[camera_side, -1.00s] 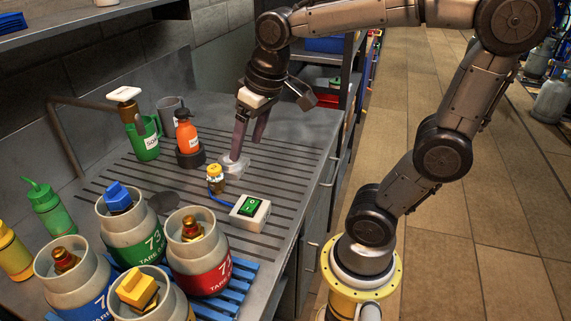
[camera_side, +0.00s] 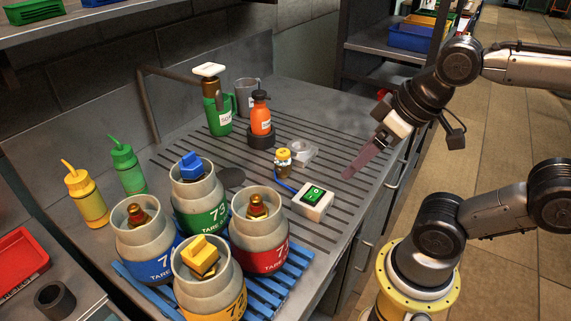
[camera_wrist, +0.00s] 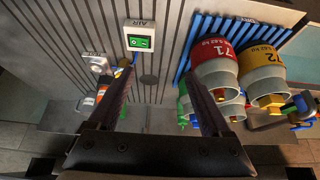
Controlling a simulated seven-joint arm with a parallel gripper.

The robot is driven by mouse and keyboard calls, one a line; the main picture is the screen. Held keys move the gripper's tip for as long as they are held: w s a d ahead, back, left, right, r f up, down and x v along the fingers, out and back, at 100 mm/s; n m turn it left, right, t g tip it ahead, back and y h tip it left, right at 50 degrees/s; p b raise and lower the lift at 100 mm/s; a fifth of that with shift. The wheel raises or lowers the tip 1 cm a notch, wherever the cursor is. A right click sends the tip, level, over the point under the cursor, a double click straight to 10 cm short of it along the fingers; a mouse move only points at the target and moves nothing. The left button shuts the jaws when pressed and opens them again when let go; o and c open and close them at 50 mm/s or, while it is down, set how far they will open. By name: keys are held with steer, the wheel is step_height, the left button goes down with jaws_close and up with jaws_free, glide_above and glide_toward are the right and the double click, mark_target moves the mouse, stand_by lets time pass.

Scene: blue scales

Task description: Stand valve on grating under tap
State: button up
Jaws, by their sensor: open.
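The slotted grating (camera_side: 262,205) covers the worktop, and a bent grey pipe like a tap (camera_side: 147,105) rises at its back left. A brass valve with a white handle (camera_side: 208,72) stands in a green jug (camera_side: 217,122) near the pipe. More valves, with blue (camera_side: 192,164), yellow (camera_side: 200,256) and red or brown tops, sit in the collars of the gas canisters. A small brass fitting with a yellow top (camera_side: 283,158) stands on the grating. My gripper (camera_side: 352,173) is open and empty above the worktop's right side; its fingers also show in the wrist view (camera_wrist: 160,72).
A switch box with a green button (camera_side: 314,199), a white round-topped block (camera_side: 299,150) and an orange bottle (camera_side: 261,120) stand mid-worktop. Several canisters fill a blue rack (camera_side: 140,287) at the front. Green and yellow squeeze bottles (camera_side: 85,195) stand left. The worktop's right back is clear.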

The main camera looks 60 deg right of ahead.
step_height(320, 180, up, 4)
steer(key=w+a+f+m+g+y, duration=0.25)
steer(key=w+m+y, duration=0.7)
steer(key=m, duration=0.55)
steer(key=w+d+r+m+t, duration=0.1)
steer(key=w+d+m+t, duration=0.3)
steer(key=d+m+t, duration=0.4)
steer(key=w+d+r+m+t, duration=0.1)
steer(key=w+d+m+t, duration=0.35)
steer(key=d+m, duration=0.4)
steer(key=n, duration=0.2)
glide_toward(282, 161)
steer(key=shift+w+a+f+m+h, duration=0.1)
steer(key=shift+w+a+m+h, duration=0.1)
steer(key=shift+w, duration=0.4)
steer(key=shift+w+a+m+h, duration=0.1)
steer(key=shift+w+a, duration=0.1)
steer(key=shift+w, duration=0.4)
steer(key=shift+w+a+f, duration=0.1)
steer(key=shift+w+f, duration=0.05)
steer(key=shift+w+a, duration=0.15)
steer(key=shift+w, duration=0.15)
steer(key=x, duration=0.6)
steer(key=shift+w+a, duration=0.1)
steer(key=shift+w, duration=0.15)
jaws_close()
